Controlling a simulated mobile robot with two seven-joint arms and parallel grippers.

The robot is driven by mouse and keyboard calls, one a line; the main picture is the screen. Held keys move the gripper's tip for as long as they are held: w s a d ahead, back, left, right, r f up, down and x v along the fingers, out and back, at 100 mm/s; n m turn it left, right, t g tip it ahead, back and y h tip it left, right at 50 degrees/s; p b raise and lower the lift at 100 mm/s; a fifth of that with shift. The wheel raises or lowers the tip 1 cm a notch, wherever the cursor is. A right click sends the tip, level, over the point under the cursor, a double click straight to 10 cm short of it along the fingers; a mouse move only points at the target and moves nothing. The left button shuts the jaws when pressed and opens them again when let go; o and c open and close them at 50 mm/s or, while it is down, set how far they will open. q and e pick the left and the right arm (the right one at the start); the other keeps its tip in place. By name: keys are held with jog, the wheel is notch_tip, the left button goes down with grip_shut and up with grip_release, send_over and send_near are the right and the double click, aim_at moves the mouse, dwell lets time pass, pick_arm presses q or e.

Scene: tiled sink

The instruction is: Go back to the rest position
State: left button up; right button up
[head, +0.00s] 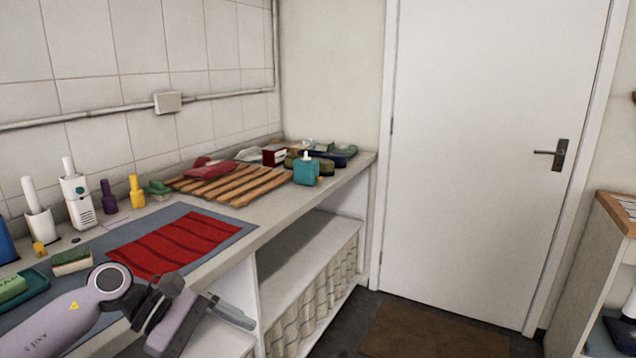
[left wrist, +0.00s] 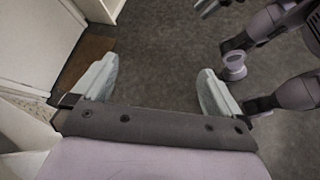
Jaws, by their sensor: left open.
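My left arm comes in from the left in the head view, and its left gripper (head: 232,312) is over the front edge of the counter, beside the lower shelf. In the left wrist view the same gripper (left wrist: 157,80) has its two pale fingers spread wide. Nothing is between them; only the dark floor shows below.
The counter (head: 262,236) holds a red striped cloth (head: 172,245) on a grey mat, a wooden slatted rack (head: 232,186), a teal bottle (head: 306,171), a sponge (head: 72,262) and several bottles. Right are a closed white door (head: 480,150) and brown doormat (head: 433,332). Floor before the counter looks clear.

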pick_arm(q)
jog(key=s+d+n+t+h, duration=0.2)
jog(key=d+n+t+h, duration=0.6)
jog(key=n, duration=0.9)
jog(key=s+a+f+n+t+y, duration=0.1)
jog(key=a+f+n+t+y, duration=0.4)
jog(key=n, duration=0.8)
jog(key=s+a+f+n+t+y, duration=0.3)
jog(key=f+n+y, duration=0.35)
jog(key=n, duration=0.65)
jog(key=s+a+f+n+g+y, duration=0.2)
jog(key=s+f+n, duration=0.4)
jog(key=s+a+f+n+g+y+p, duration=0.1)
jog(key=s+a+f+n+g+y, duration=0.2)
jog(key=s+f+n, duration=0.3)
jog(key=shift+f+n+y, duration=0.25)
jog(key=shift+n+y, duration=0.1)
jog(key=shift+n, duration=0.35)
